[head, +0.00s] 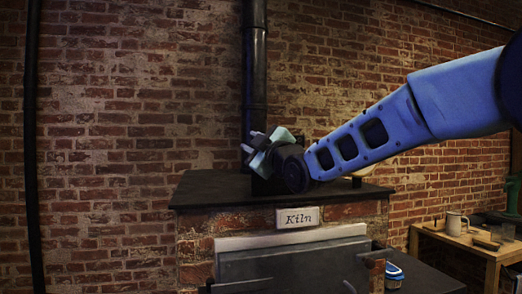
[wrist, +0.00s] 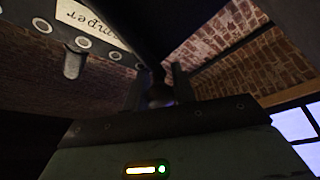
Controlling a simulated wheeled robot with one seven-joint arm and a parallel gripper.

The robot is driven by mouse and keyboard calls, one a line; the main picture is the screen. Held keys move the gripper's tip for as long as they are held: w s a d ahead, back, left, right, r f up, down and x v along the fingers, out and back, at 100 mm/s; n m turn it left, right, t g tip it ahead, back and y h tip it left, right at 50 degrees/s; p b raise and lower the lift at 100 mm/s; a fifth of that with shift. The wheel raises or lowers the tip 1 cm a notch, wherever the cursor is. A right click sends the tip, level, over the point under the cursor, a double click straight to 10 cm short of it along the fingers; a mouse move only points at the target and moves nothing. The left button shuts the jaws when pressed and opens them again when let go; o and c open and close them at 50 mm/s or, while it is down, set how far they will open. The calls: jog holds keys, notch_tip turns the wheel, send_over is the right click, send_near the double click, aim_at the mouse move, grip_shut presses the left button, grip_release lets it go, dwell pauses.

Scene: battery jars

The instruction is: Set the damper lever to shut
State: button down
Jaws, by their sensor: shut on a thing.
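The kiln (head: 330,252) carries a black flue pipe (head: 255,65) rising from its dark top. My gripper (head: 250,142) is at the foot of this pipe in the head view. In the wrist view, my gripper (wrist: 158,88) is shut on a dim, rounded thing (wrist: 160,98), which looks like the damper lever's end. Most of the lever is hidden. A dark plate with several holes (wrist: 115,55) and a pale, upside-down label ending in "mper" (wrist: 92,18) lie at upper left. A short peg (wrist: 73,64) sticks out below the plate. The lever's exact setting cannot be told.
A "Kiln" sign (head: 298,217) is on the front under the top slab (head: 215,190). A wooden side table (head: 470,240) with a mug (head: 456,223) stands at right. A blue-lidded container (head: 394,273) sits beside the kiln. Brick wall (head: 130,130) is close behind.

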jog(key=shift+s+a+f+n+g+b, duration=0.1)
jog(key=shift+a+f+n+g+b, duration=0.2)
jog(key=shift+f+n+b, duration=0.55)
jog(key=shift+a+f+n+g+b, duration=0.1)
jog(key=shift+f+n+g+b, duration=0.35)
jog(key=shift+f+n+b, duration=0.4)
jog(key=shift+s+a+f+n+g+b, duration=0.15)
jog(key=shift+f+n+g+b, duration=0.35)
jog(key=shift+f+n, duration=0.55)
jog(key=shift+w+f, duration=0.1)
jog(key=c, duration=1.1)
grip_release()
jog(key=shift+c, duration=0.2)
jog(key=b+v, duration=0.5)
jog(key=v, duration=1.2)
jog(key=shift+f, duration=0.2)
